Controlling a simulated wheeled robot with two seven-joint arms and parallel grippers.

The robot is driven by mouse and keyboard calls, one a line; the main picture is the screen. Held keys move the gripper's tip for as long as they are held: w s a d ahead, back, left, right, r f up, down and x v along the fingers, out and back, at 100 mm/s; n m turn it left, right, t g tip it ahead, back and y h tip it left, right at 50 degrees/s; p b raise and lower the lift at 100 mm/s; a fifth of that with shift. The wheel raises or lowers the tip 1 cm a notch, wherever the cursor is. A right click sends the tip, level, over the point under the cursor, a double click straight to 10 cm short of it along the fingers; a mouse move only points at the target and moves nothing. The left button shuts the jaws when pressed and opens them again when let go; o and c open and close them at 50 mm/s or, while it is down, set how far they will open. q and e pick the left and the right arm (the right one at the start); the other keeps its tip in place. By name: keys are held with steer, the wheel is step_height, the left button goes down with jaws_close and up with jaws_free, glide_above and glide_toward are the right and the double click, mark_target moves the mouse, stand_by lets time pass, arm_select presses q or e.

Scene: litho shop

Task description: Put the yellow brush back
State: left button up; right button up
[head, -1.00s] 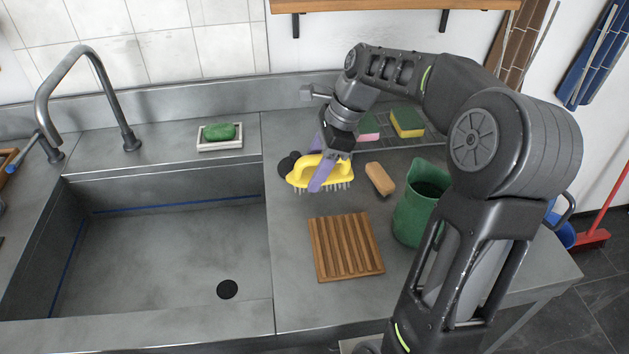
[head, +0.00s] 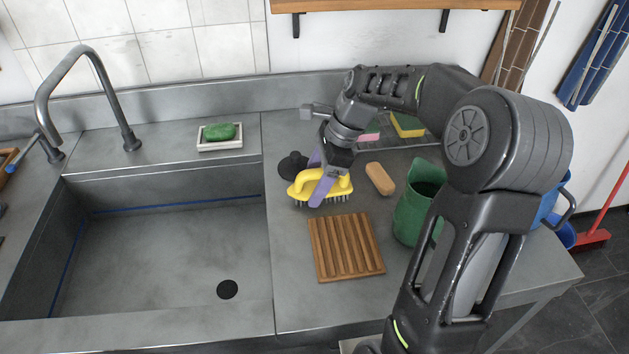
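The yellow brush (head: 303,185) has a looped handle on top and bristles facing down. It is over the steel counter to the right of the sink, just behind the wooden slatted rack (head: 345,247). My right gripper (head: 321,188) reaches down onto it, with its purple fingers around the handle. The gripper looks shut on the brush. Whether the bristles touch the counter is hard to tell. My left gripper is not in view.
A black round object (head: 292,164) lies just behind the brush. A tan block (head: 380,179) and a green jug (head: 416,204) stand to the right. Sponges (head: 407,124) lie on a wire rack behind. A green soap (head: 219,132) sits in a dish; the sink (head: 160,250) is empty.

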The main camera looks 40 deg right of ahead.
steer(key=shift+o, duration=0.9)
steer(key=shift+r, duration=0.1)
steer(key=p+v, duration=0.1)
steer(key=v, duration=1.1)
steer(key=shift+d+r, duration=0.1)
